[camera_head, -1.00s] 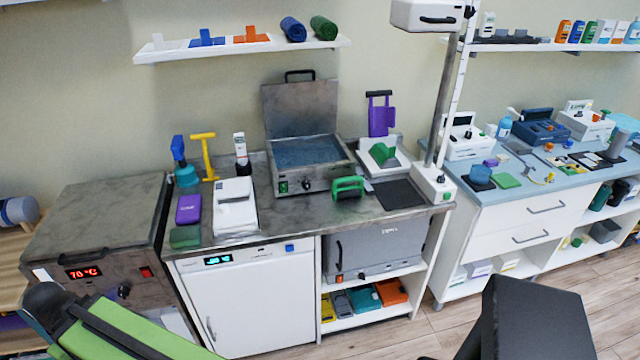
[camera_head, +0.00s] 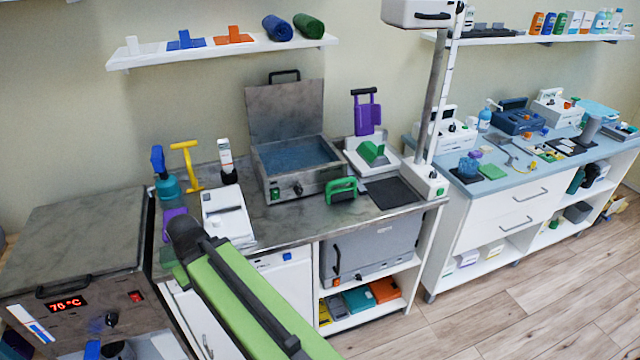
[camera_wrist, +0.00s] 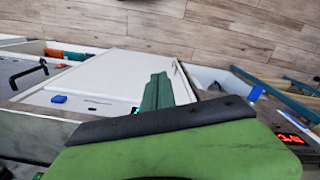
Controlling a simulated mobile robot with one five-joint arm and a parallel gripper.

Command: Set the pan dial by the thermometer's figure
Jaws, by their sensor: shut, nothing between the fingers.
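The open steel pan (camera_head: 298,157) holds bluish liquid, its lid raised behind it. A dark dial (camera_head: 298,189) and a green switch (camera_head: 275,194) are on its front; the dial's setting is too small to read. No thermometer can be named for sure. A red display (camera_head: 68,304) reading about 70 °C is on the steel unit at left, beside a dark knob (camera_head: 111,319). The display also shows in the wrist view (camera_wrist: 292,139). My gripper (camera_wrist: 160,76) shows as dark green fingers, shut and empty, over the white cabinet front, away from the pan dial.
A lamp column (camera_head: 437,95) rises at the counter's right. Floor at right is clear.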

